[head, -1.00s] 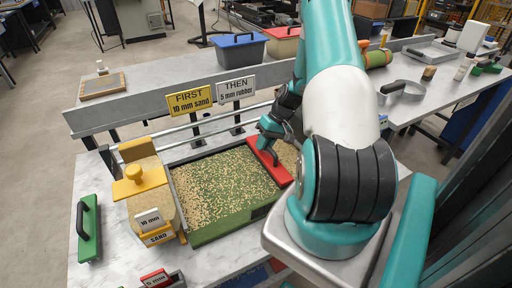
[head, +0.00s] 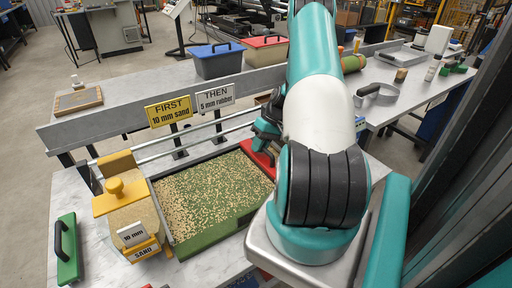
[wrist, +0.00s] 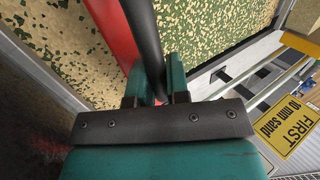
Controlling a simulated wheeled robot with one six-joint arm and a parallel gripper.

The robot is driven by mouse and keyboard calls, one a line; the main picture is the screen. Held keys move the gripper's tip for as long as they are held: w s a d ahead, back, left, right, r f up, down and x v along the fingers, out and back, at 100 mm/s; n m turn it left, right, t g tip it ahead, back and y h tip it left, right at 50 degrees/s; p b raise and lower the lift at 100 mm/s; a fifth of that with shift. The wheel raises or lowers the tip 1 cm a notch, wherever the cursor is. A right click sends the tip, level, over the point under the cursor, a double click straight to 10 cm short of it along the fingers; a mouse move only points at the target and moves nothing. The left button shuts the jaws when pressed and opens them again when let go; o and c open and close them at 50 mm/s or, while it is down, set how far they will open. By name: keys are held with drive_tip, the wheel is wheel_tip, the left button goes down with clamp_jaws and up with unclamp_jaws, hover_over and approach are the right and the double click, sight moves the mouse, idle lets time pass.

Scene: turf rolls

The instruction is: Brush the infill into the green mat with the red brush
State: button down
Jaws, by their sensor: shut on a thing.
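The green mat (head: 205,200) lies in a shallow tray on the bench, with tan infill grains scattered over its surface. It also fills the top of the wrist view (wrist: 200,30). The red brush (head: 259,157) rests at the mat's right side, partly hidden by my arm. My gripper (wrist: 155,88) is shut on the brush's dark handle (wrist: 143,35), with the red body (wrist: 112,30) beside it. In the head view, my gripper (head: 265,135) is at the mat's far right corner.
A yellow sand box (head: 124,198) stands left of the mat, and a green tool with a black handle (head: 67,250) lies further left. Signs reading first 10 mm sand (head: 168,111) and then 5 mm rubber (head: 216,97) stand behind. Blue (head: 217,62) and red-lidded (head: 267,52) bins are at the back.

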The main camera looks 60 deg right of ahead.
drive_tip(key=shift+s+d+r, duration=0.1)
drive_tip(key=shift+s+d, duration=0.15)
drive_tip(key=shift+d, duration=0.65)
drive_tip(key=shift+w+a+p, duration=0.2)
drive_tip(key=shift+w+a, duration=0.3)
drive_tip(key=shift+a, duration=0.4)
drive_tip(key=shift+w+a+p, duration=0.15)
drive_tip(key=shift+w+a, duration=0.3)
drive_tip(key=shift+a, duration=0.45)
